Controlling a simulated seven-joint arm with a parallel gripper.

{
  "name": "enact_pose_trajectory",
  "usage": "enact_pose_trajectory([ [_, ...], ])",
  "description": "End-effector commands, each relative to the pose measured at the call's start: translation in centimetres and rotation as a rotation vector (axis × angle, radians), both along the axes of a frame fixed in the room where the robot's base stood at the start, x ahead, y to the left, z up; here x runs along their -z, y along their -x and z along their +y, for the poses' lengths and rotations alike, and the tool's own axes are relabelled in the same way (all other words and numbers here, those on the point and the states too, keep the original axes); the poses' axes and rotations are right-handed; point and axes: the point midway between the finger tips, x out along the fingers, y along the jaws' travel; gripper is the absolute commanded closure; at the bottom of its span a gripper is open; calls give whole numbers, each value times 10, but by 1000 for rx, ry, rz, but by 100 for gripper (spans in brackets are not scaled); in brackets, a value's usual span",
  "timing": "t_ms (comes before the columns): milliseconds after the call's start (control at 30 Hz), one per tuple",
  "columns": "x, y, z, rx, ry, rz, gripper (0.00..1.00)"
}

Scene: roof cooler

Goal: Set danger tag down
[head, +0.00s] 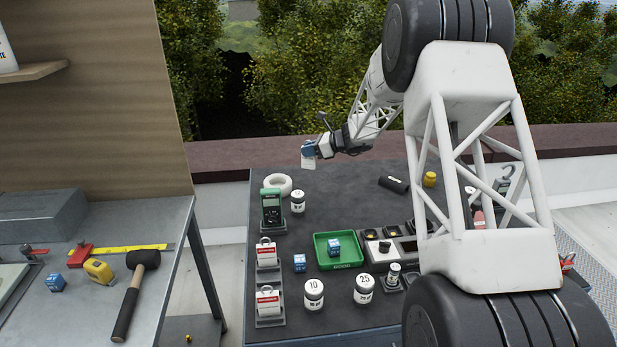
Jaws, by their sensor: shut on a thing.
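A green tray (320,258) holds a blue block. My arm hides the table's right part. A side bench (170,230) holds a mallet (137,290).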

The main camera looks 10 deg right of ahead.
Motion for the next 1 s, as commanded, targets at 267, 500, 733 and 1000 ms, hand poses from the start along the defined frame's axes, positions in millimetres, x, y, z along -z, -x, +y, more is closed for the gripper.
enact_pose_trajectory([
  [267,38,0,0,0,0,1,100],
  [500,46,0,0,0,0,-1,100],
  [733,47,0,0,0,0,-1,100],
  [1000,70,0,0,-1,0,2,100],
])
